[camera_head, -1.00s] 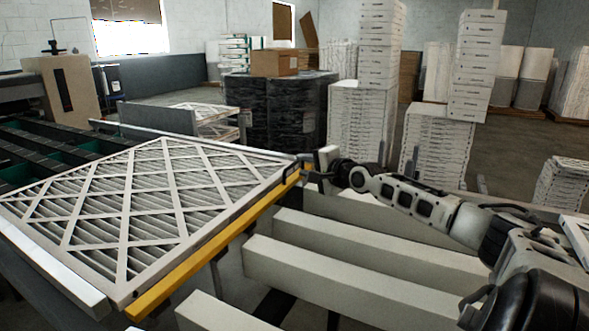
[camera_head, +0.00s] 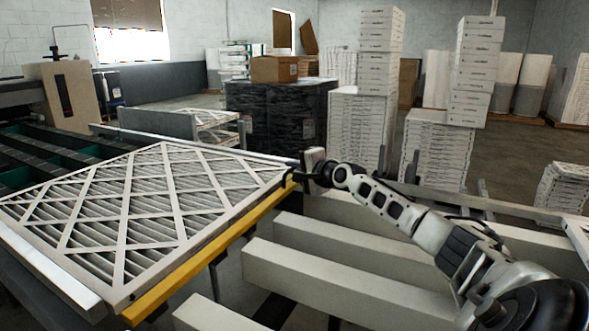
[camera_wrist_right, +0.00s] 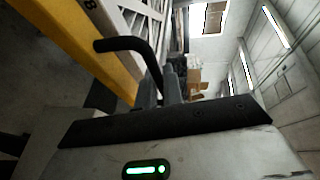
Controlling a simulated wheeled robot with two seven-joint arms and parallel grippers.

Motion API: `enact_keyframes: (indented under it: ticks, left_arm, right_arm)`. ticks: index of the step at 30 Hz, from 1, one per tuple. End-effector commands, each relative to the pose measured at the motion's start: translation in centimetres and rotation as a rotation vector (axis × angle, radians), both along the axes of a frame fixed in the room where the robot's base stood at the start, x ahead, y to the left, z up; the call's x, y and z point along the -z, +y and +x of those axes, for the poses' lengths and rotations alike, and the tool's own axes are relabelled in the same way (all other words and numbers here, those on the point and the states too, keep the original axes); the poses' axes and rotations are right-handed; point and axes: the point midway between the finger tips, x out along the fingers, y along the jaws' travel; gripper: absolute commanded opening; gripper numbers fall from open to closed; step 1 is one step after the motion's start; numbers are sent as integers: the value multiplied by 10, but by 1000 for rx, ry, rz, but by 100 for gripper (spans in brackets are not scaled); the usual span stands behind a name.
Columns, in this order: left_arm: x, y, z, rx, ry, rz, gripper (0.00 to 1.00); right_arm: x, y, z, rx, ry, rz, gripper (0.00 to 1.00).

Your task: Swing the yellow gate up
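The yellow gate (camera_head: 209,262) is a long bar along the right edge of a white-framed pleated filter (camera_head: 150,215) in the head view. It also shows at the upper left of the right wrist view (camera_wrist_right: 88,40). A bent black handle (camera_wrist_right: 126,43) stands out from it there. My right gripper (camera_head: 296,176) is at the gate's far end. In the wrist view its fingers (camera_wrist_right: 165,92) are close together around the handle's lower part, which they partly hide. My left gripper is not in view.
Pale parallel beams (camera_head: 320,285) with gaps between them lie right of the gate. A machine with dark green rollers (camera_head: 40,150) is at the left. Behind stand a dark wrapped stack (camera_head: 280,115) and tall white box stacks (camera_head: 380,60).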

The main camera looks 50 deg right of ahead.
Motion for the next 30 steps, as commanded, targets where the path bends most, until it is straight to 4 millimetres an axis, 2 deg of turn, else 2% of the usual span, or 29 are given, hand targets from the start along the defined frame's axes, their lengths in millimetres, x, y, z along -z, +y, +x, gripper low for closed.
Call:
enact_keyframes:
  ticks: [14, 24, 30]
  left_arm:
    - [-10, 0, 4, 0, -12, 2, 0]
    - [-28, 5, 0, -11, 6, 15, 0]
    - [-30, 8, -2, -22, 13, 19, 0]
  right_arm:
    - [-9, -2, 1, 1, 10, 45, 0]
    - [-42, -15, 5, 3, 62, 253, 0]
    - [-58, -28, 8, 3, 103, 405, 0]
